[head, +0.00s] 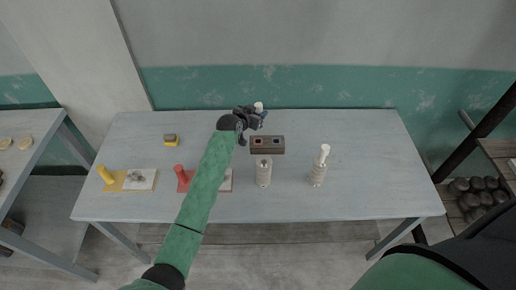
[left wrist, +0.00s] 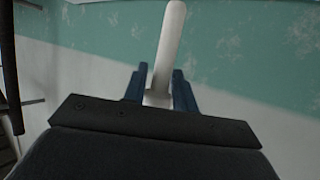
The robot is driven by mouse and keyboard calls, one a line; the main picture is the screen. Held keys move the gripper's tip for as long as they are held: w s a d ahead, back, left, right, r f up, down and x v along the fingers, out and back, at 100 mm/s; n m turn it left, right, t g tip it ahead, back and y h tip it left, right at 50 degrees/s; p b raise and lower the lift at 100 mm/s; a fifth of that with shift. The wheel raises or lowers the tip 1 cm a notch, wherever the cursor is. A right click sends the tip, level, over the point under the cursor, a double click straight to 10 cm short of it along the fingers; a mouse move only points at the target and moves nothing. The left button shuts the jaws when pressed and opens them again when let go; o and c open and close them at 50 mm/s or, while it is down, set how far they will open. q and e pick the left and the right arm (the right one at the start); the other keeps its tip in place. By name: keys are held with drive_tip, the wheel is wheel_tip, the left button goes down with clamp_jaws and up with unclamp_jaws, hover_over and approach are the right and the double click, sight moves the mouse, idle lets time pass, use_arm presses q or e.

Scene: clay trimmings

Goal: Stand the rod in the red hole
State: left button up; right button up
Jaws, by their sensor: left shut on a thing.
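My left gripper (head: 262,116) is shut on a white rod (head: 259,106), above the back middle of the table. In the left wrist view the rod (left wrist: 168,45) stands up, slightly tilted, between the blue fingers of my left gripper (left wrist: 159,78). Its lower end is hidden by the gripper. A dark brown block (head: 267,151) with two holes lies on the table just in front and to the right of the gripper. Its left hole (head: 258,141) looks reddish, its right one bluish. The rod is apart from the block. My right gripper is not in view.
The table's right side (head: 375,160) is clear.

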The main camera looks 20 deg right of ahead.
use_arm(q)
wheel_tip(320, 180, down, 4)
drive_tip(key=shift+r, duration=0.1)
hover_over(258, 137)
drive_tip(key=s, duration=0.2)
wheel_tip(258, 137, down, 5)
drive_tip(key=f+b, duration=0.2)
drive_tip(key=f, duration=0.1)
drive_tip(key=f+b, duration=0.1)
drive_tip(key=shift+s+a+f, duration=0.2)
drive_tip(key=shift+a, duration=0.05)
drive_tip(key=shift+w+f, duration=0.1)
drive_tip(key=shift+f, duration=0.3)
drive_tip(key=shift+r, duration=0.1)
drive_tip(key=shift+b, duration=0.3)
drive_tip(key=o, duration=0.9)
drive_tip(key=shift+o, duration=0.4)
